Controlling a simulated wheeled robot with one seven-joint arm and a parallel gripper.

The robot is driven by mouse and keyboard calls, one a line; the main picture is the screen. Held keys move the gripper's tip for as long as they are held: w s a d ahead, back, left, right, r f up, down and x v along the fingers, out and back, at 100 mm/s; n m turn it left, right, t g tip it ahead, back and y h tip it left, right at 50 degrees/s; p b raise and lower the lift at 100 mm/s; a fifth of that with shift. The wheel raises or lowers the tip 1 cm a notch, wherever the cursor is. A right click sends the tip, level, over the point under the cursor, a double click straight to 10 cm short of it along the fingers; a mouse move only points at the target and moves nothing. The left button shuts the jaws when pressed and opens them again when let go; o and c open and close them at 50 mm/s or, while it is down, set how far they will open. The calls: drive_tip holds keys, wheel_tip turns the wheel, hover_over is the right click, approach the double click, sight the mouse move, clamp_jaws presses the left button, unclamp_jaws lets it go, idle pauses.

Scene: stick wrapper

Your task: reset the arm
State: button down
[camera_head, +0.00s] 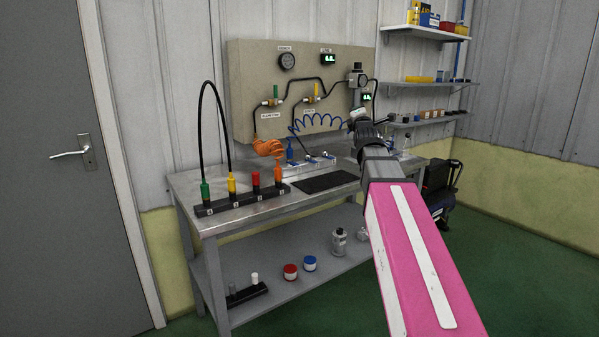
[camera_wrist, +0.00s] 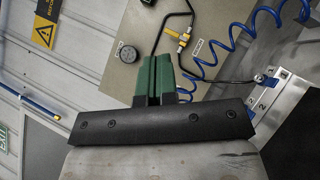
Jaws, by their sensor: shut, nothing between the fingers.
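My gripper shows in the wrist view (camera_wrist: 157,80) as two green fingers pressed together above a black crossbar, with nothing between them. In the head view my pink arm rises from the lower right, and its dark wrist is in front of the right part of the workbench (camera_head: 240,216). The fingers are hard to make out there. In the wrist view the fingers appear in front of the beige panel (camera_wrist: 118,85), near the blue coiled hose (camera_wrist: 208,75). I cannot tell the distance between them.
A black rack (camera_head: 215,208) holds green, yellow, red and orange fittings at the bench's left. A black mat (camera_head: 325,182) lies on the bench. Wall shelves (camera_head: 425,83) hang at the right. Jars and a bottle stand on the lower shelf (camera_head: 275,292).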

drive_tip(key=s+f+m+g, duration=0.3)
drive_tip(key=f+m+g, duration=0.3)
drive_tip(key=f, duration=1.2)
drive_tip(key=s+f+m+g, duration=0.3)
drive_tip(key=f+m+g, duration=0.25)
drive_tip(key=f, duration=1.25)
drive_tip(key=s+a+f+m+g, duration=0.2)
drive_tip(key=s+f+m+g, duration=0.8)
drive_tip(key=s+f, duration=1.1)
drive_tip(key=shift+s+f+m+g, duration=0.15)
drive_tip(key=shift+f+m+g, duration=0.2)
drive_tip(key=shift+m, duration=0.4)
